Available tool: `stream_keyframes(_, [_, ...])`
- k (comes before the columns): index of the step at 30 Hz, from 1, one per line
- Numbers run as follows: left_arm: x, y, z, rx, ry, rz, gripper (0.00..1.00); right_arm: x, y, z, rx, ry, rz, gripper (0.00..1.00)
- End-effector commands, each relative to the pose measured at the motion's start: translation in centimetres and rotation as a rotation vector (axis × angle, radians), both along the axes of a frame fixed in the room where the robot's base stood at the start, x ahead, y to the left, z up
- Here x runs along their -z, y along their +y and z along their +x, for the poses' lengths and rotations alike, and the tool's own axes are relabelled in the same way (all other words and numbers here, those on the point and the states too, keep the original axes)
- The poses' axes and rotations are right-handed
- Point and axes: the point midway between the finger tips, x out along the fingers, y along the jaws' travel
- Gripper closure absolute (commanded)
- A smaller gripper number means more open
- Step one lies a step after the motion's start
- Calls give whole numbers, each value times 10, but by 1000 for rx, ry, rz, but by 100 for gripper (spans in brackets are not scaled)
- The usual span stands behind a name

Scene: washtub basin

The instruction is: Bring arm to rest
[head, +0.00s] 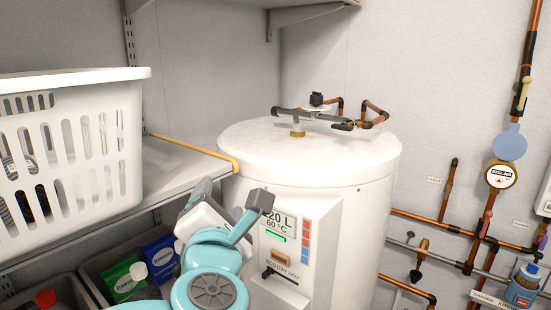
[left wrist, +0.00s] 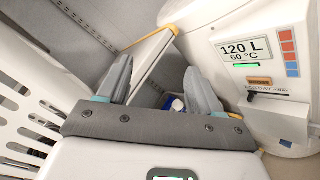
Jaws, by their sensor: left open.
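My left arm shows in teal and white at the lower middle of the head view. Its gripper (head: 230,197) is raised in front of the white water heater, left of the heater's display panel (head: 279,228). In the left wrist view the two grey fingers of the left gripper (left wrist: 158,78) stand apart with nothing between them. The water heater (left wrist: 215,47) is to their right, with its display reading 120 L and 60 °C. My right gripper is in neither view.
A white laundry basket (head: 70,150) stands on the shelf (head: 185,172) at left, whose edge has yellow trim. Bins below hold bottles and boxes (head: 125,280). Copper pipes and a round gauge (head: 500,176) line the right wall. Pipe fittings (head: 320,113) top the heater (head: 350,165).

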Motion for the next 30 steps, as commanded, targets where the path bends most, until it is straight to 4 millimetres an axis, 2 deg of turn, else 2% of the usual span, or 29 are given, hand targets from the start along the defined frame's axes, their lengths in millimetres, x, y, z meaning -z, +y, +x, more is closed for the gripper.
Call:
stream_keyframes(1, [22, -2, 13, 12, 42, 103, 35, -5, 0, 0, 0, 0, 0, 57])
stream_keyframes(6, [98, -5, 41, 93, 167, 425, 35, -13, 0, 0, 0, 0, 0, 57])
stream_keyframes(10, [159, -3, 51, 180, 271, 634, 35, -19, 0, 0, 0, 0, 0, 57])
stream_keyframes(14, [221, 2, 52, 287, 373, 817, 35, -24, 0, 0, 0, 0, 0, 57])
stream_keyframes(19, [301, 11, 37, 459, 504, 1017, 35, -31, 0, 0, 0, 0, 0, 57])
stream_keyframes(23, [358, 19, 15, 615, 592, 1140, 35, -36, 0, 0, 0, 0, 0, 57])
stream_keyframes(26, [399, 25, -10, 749, 652, 1216, 35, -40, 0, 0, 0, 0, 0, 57])
stream_keyframes(30, [449, 32, -52, 955, 718, 1295, 35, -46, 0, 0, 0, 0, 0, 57])
